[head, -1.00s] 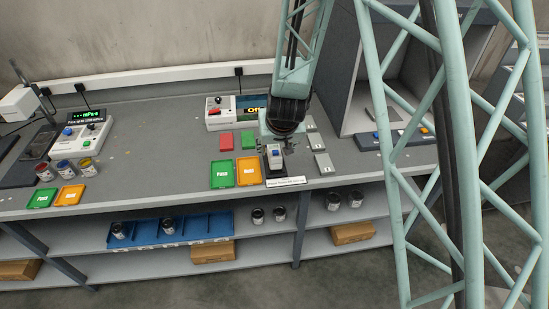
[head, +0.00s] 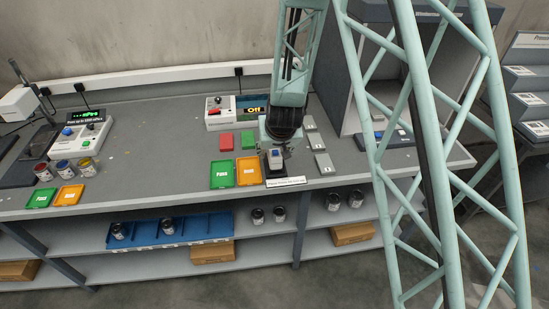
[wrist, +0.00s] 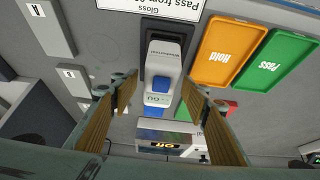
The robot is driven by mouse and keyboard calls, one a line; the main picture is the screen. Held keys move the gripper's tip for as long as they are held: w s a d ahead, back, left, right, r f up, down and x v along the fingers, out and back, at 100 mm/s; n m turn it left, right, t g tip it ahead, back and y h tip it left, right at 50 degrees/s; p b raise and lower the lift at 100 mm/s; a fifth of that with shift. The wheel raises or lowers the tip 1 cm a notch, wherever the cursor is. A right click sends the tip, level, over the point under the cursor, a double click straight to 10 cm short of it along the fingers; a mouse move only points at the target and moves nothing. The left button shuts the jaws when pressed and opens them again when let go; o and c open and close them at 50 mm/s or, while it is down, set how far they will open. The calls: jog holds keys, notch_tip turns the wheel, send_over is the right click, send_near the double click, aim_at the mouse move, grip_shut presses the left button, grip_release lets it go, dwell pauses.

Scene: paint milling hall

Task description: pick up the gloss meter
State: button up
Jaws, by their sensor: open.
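The gloss meter (wrist: 163,72) is a small grey-white device with a blue top part and a blue end. It sits on a black base (wrist: 150,28) behind a white label card. In the head view the gloss meter (head: 276,154) stands near the bench's front edge, right of the orange tray. My gripper (wrist: 160,94) is open in the wrist view, one finger on each side of the meter's near end, with gaps showing. In the head view my gripper (head: 277,146) is directly over the meter and partly hides it. I cannot tell its exact height above the meter.
A green Pass tray (head: 222,174) and an orange Hold tray (head: 249,171) lie left of the meter. Grey numbered blocks (head: 324,163) lie to its right. A box with an "Off" display (head: 254,110) stands behind. The label card (head: 286,182) lies at the front edge.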

jog(key=shift+c, duration=0.2)
jog(key=c, duration=1.1)
jog(key=shift+r, duration=0.15)
jog(key=shift+r+p, duration=0.45)
jog(key=shift+r, duration=1.35)
jog(key=s+d, duration=0.1)
jog(key=s, duration=0.4)
jog(key=s+d+b, duration=0.1)
jog(key=s+d, duration=0.1)
jog(key=s, duration=0.3)
jog(key=s+d+r, duration=0.1)
jog(key=s, duration=0.4)
jog(key=shift+s+d+r+b, duration=0.1)
jog(key=shift+s+d+b, duration=0.1)
jog(key=shift+b, duration=0.2)
